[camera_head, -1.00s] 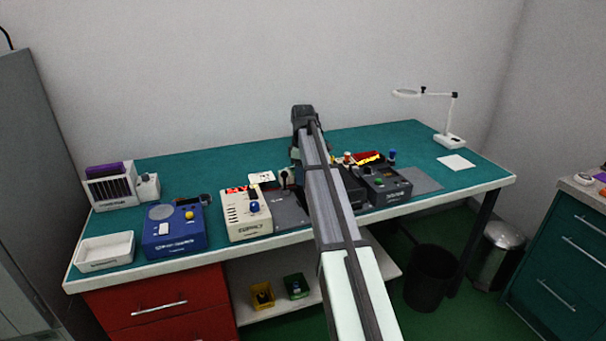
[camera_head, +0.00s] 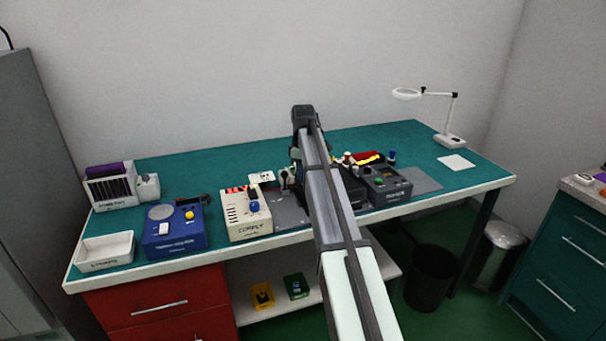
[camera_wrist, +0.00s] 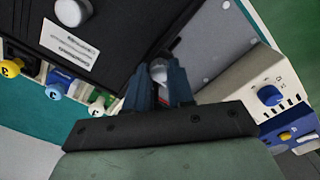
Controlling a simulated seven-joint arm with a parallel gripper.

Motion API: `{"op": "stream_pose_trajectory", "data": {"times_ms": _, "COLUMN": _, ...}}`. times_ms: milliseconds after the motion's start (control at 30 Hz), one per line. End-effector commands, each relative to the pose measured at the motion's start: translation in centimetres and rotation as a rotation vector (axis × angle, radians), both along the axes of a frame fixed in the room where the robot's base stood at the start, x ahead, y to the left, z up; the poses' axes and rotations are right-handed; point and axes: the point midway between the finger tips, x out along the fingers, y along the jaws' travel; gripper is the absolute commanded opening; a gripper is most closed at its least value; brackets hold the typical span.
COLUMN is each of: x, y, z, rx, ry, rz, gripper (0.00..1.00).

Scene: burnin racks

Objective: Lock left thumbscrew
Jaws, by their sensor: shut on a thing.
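In the wrist view my gripper (camera_wrist: 159,80) has its two dark blue fingers close around a small light grey knob (camera_wrist: 158,69), which looks like the left thumbscrew. It sits at the edge of a black unit (camera_wrist: 110,55) with a white label. The fingers cover most of the knob, so its turn and lock state cannot be told. A second round white knob (camera_wrist: 73,14) stands on the black unit, apart from my gripper. In the head view my arm hides the gripper tips and the held knob.
A cream supply box (camera_head: 246,221) stands left of my arm, with a blue box (camera_head: 173,231) beyond it. A dark tester (camera_head: 384,186) stands to the right. Coloured plugs, including a yellow one (camera_wrist: 11,68), line the black unit's edge.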

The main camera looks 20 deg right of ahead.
Motion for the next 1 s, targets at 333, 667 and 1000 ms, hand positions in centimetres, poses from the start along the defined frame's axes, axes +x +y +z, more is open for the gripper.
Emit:
{"op": "stream_pose_trajectory", "data": {"times_ms": 333, "x": -0.02, "y": -0.02, "z": 0.0, "rx": 0.001, "ry": 0.001, "rz": -0.245, "gripper": 0.0}}
{"op": "stream_pose_trajectory", "data": {"times_ms": 667, "x": -0.02, "y": -0.06, "z": 0.0, "rx": 0.001, "ry": 0.001, "rz": -0.559, "gripper": 0.0}}
{"op": "stream_pose_trajectory", "data": {"times_ms": 1000, "x": -0.04, "y": -0.09, "z": 0.0, "rx": 0.0, "ry": 0.001, "rz": -0.881, "gripper": 0.0}}
